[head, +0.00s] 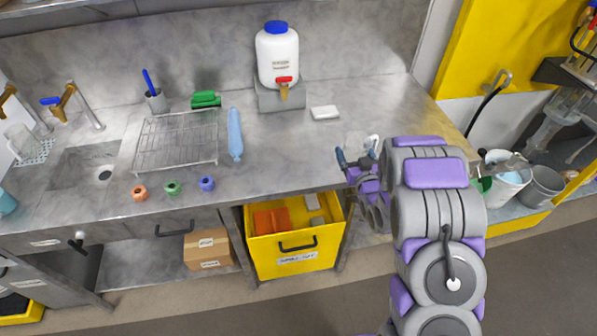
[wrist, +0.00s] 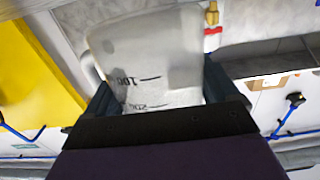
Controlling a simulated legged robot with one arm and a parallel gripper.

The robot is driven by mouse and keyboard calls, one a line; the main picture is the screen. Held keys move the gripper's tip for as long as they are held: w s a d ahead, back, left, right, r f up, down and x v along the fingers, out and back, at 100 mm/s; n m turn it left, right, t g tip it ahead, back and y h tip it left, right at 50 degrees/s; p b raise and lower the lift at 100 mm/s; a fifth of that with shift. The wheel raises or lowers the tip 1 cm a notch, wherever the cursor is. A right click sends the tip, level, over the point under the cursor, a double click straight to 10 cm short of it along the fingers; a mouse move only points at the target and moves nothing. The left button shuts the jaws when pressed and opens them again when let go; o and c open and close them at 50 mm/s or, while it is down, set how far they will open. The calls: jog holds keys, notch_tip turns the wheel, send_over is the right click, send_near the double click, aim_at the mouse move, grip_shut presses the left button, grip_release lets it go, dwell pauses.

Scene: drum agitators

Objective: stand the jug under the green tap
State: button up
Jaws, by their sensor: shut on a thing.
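The jug (wrist: 140,60) is translucent white with black measuring marks and a handle at its left in the wrist view. My gripper (wrist: 160,100) is shut on it, with a dark finger on either side. In the head view my gripper (head: 357,160) is above the right part of the counter; only a small pale part of what looks like the jug (head: 373,143) shows there. I cannot make out a green tap. A brass tap with a blue handle (head: 62,103) stands by the sink at left. A white drum with a red-topped tap (head: 284,80) stands at the back.
The steel counter (head: 290,150) is fairly clear mid-right. It carries a wire rack (head: 177,140), a blue bottle (head: 235,134), a green block (head: 206,99), a white block (head: 325,112) and small orange, green (head: 172,188) and purple rings. A yellow drawer (head: 295,262) stands open below. Buckets (head: 507,187) stand right.

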jog(key=a+f+b, duration=0.1)
jog(key=a+b, duration=0.1)
jog(key=a, duration=1.3)
jog(key=shift+a+f, duration=0.15)
jog(key=shift+a, duration=0.1)
